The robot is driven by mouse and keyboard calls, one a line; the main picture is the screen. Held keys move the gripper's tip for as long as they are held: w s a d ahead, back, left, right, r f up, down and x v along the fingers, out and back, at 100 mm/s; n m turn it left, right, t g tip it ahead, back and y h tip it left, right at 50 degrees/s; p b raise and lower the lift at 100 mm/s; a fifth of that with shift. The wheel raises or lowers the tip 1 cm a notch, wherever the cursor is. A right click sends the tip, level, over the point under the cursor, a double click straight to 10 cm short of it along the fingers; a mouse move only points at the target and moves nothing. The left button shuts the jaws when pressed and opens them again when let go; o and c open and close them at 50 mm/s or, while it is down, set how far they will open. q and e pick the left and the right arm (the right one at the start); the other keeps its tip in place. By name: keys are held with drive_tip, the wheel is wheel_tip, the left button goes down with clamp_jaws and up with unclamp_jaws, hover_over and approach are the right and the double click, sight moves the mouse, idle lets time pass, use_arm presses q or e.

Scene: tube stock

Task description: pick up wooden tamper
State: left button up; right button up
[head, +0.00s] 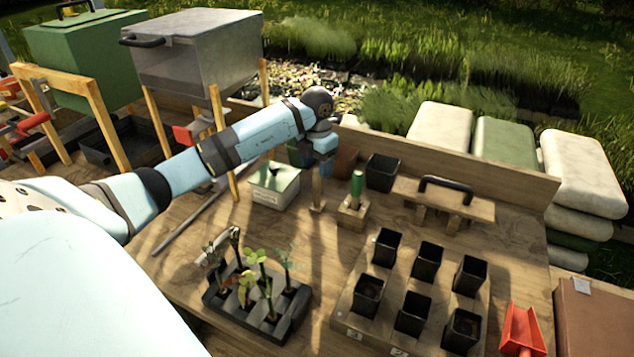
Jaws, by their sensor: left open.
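The wooden tamper (317,193) stands upright on the bench near its middle, with a thin handle and a small square foot. My left gripper (324,168) is open, pointing down at the top of the handle. In this view the fingertips overlap or sit just above the handle's top. I cannot tell whether they touch it. The gripper hides the upper end of the handle. My right gripper is not in view.
A white tub (275,186) stands close left of the tamper. A green-handled tool in a wooden block (353,213) stands close right. Behind are a black pot (382,172) and a black-handled board (470,207). Seedling tray (262,328) and several black pots stand in front.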

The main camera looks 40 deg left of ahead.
sight(317, 170)
use_arm(q)
wheel_tip(317, 170, down, 5)
drive_tip(key=shift+w+a+f+p, duration=0.1)
drive_tip(key=shift+p, duration=0.35)
clamp_jaws()
drive_tip(key=shift+r, duration=0.2)
